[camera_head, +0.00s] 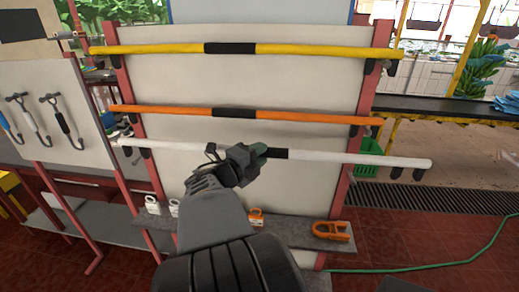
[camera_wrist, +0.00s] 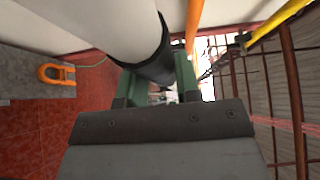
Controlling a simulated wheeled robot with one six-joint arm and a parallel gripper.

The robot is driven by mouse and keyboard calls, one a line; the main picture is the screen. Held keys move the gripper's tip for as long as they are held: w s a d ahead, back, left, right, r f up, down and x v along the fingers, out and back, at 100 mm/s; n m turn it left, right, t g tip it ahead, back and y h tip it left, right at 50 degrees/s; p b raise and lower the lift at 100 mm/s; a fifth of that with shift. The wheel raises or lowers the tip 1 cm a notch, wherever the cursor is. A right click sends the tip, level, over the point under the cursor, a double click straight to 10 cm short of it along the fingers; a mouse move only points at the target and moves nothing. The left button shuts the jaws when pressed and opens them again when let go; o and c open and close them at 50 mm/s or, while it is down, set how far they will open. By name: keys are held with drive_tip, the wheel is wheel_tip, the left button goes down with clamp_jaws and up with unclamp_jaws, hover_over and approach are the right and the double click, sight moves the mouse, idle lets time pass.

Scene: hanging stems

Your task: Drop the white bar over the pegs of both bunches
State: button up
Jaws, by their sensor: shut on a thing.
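The white bar (camera_head: 340,157) runs nearly level across the lower part of the rack in the head view, with a black sleeve near its middle and black hooks under its ends. My gripper (camera_head: 262,151) is shut on the bar around this sleeve. In the wrist view the green fingers of my gripper (camera_wrist: 155,85) close around the black sleeve (camera_wrist: 150,60), and the white bar (camera_wrist: 95,20) extends to the upper left. Its right end reaches past the rack's right post. I cannot tell whether it touches the rack. A green bunch (camera_head: 484,72) hangs at the far right; no pegs are discernible.
A yellow bar (camera_head: 310,49) and an orange bar (camera_head: 300,117) lie above on the rack. An orange shackle (camera_head: 333,230) sits on the grey shelf below. A tool panel (camera_head: 47,110) stands at the left. Red floor (camera_head: 395,240) is open at right, crossed by a green hose (camera_head: 470,255).

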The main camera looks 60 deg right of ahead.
sight(268, 156)
drive_tip(key=shift+s+a+r+p, duration=0.15)
drive_tip(key=shift+a+p, duration=0.1)
drive_tip(key=shift+a, duration=0.3)
drive_tip(key=shift+s+a+f+p, duration=0.1)
drive_tip(key=shift+s+a+p, duration=0.15)
drive_tip(key=shift+a, duration=0.25)
drive_tip(key=shift+s+a+r+p, duration=0.1)
drive_tip(key=shift+a+p, duration=0.2)
drive_tip(key=shift+a, duration=0.25)
drive_tip(key=shift+a+f+b, duration=0.2)
drive_tip(key=shift+a+b, duration=0.1)
drive_tip(key=shift+b, duration=0.25)
drive_tip(key=shift+s+a+r+b, duration=0.1)
drive_tip(key=shift+s+a+b, duration=0.2)
drive_tip(key=shift+a+b, duration=0.4)
drive_tip(key=shift+s+a+f+b, duration=0.1)
drive_tip(key=shift+s+a+b, duration=0.15)
drive_tip(key=shift+a+b, duration=0.45)
drive_tip(key=shift+s+a+r+b, duration=0.1)
drive_tip(key=shift+s+a+b, duration=0.25)
drive_tip(key=shift+a, duration=0.55)
